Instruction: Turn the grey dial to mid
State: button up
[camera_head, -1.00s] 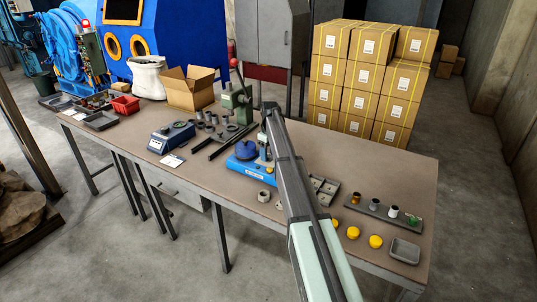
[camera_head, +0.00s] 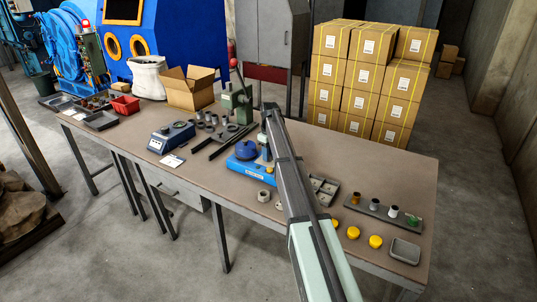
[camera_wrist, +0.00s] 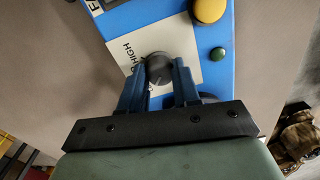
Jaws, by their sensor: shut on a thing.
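The grey dial (camera_wrist: 158,66) shows in the wrist view as a round knob on a white plate (camera_wrist: 183,40) on a blue panel. The word HIGH is readable on the plate to the left of the dial. Other lettering is cut off or covered. My gripper (camera_wrist: 159,70) has its two blue fingers on either side of the dial and is shut on it. The dial's pointer direction is too unclear to tell. In the head view my arm hides the gripper and the dial.
On the blue panel, a yellow button (camera_wrist: 209,9) and a green button (camera_wrist: 218,53) sit right of the dial. In the head view, the blue-based device (camera_head: 246,170) stands beside my arm on the brown table (camera_head: 375,170). A grey tray (camera_head: 405,250) lies at front right.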

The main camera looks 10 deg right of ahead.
jog(key=shift+m, duration=0.3)
jog(key=m, duration=0.4)
jog(key=shift+m, duration=2)
jog(key=o, duration=1.1)
jog(key=shift+c, duration=0.2)
notch_tip(320, 180, up, 14)
jog(key=shift+d, duration=0.25)
jog(key=shift+s+f, duration=0.1)
